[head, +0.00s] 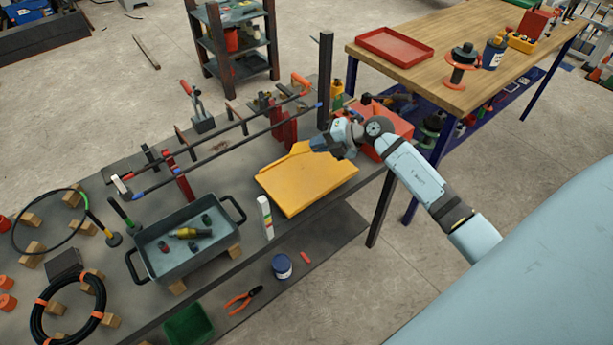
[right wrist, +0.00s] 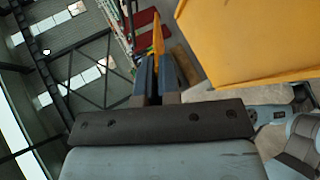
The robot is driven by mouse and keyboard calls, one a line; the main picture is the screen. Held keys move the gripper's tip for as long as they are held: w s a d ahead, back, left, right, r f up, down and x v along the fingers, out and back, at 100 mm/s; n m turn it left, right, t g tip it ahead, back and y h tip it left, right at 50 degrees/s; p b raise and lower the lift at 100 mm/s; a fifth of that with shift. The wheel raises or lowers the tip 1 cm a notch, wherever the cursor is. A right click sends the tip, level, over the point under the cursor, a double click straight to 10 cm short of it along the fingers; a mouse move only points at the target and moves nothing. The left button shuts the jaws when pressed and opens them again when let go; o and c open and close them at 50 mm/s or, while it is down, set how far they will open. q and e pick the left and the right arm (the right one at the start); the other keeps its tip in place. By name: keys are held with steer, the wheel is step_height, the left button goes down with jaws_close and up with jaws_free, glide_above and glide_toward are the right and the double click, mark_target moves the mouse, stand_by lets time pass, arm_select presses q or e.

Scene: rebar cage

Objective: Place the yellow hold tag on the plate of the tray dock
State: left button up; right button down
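My right gripper (head: 318,146) is over the upper edge of a broad flat yellow panel (head: 306,182) on the grey bench. In the right wrist view the fingers (right wrist: 157,75) are close together, with a thin yellow piece (right wrist: 157,36) standing out between their tips. It looks like the yellow hold tag, seen edge-on. The broad yellow panel also fills the upper right there (right wrist: 262,42). In the head view the tag is hard to separate from the panel. I cannot tell for certain whether this panel is the tray dock's plate. My left gripper is not in view.
A grey handled tray (head: 166,265) with several small parts stands left of the panel. A white upright piece (head: 265,216) stands between them. A rebar frame with red supports (head: 180,178) and a dark post (head: 325,80) rise behind. A red box (head: 388,128) sits beside my right arm.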

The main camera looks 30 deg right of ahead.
step_height(320, 180, down, 6)
steer(key=b, duration=0.5)
steer(key=shift+r, duration=0.25)
steer(key=shift+f+b, duration=0.35)
steer(key=shift+f, duration=0.9)
steer(key=c, duration=1.5)
jaws_free()
